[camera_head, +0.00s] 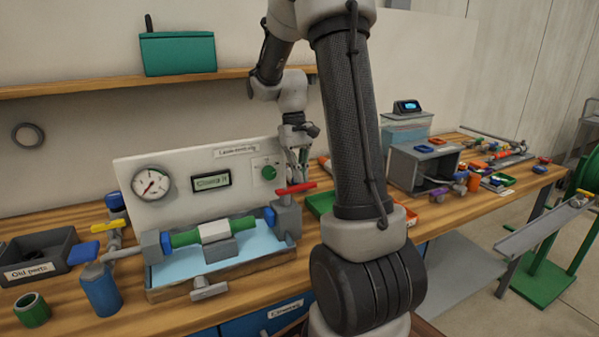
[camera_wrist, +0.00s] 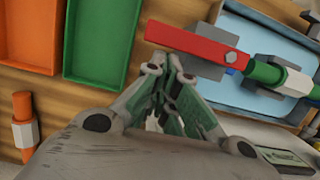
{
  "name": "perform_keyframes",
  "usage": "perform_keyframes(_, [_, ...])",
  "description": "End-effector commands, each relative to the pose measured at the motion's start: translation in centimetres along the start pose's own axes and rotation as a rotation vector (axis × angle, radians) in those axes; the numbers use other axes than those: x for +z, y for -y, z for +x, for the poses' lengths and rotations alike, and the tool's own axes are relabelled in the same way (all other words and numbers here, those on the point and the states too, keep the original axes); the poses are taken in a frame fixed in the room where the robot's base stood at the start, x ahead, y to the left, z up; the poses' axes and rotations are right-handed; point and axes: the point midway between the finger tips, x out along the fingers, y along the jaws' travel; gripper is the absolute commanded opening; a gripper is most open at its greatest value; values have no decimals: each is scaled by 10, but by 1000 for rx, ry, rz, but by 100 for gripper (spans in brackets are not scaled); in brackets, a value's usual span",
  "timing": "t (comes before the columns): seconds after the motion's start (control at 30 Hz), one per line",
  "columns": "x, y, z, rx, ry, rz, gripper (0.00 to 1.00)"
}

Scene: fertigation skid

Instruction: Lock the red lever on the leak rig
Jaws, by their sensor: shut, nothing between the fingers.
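The red lever (camera_head: 296,188) sits on top of a grey block at the right end of the leak rig (camera_head: 135,205). In the wrist view the red lever (camera_wrist: 196,45) is a flat bar with a bolt near its right end. My gripper (camera_head: 300,180) is just above and beside the lever in the head view. In the wrist view my gripper (camera_wrist: 168,65) is shut and empty, with its fingertips close to the lever's edge; whether they touch it I cannot tell. The rig holds a green pipe with a white middle (camera_head: 214,231) over a light blue tray (camera_head: 262,246).
A green tray (camera_wrist: 103,35) and an orange tray (camera_wrist: 32,35) lie beside the lever. An orange marker-like piece (camera_wrist: 23,120) lies near them. The rig panel with gauge (camera_head: 151,184) stands behind. A dark bin (camera_head: 35,272) and blue cup (camera_head: 101,291) stand at left.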

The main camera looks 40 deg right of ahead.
Motion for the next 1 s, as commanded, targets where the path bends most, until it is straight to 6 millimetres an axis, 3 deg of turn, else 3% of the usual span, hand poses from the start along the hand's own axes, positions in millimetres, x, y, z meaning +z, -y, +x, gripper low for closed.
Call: perform_keyframes(1.0, [13,-8,3,-48,-1,192,0])
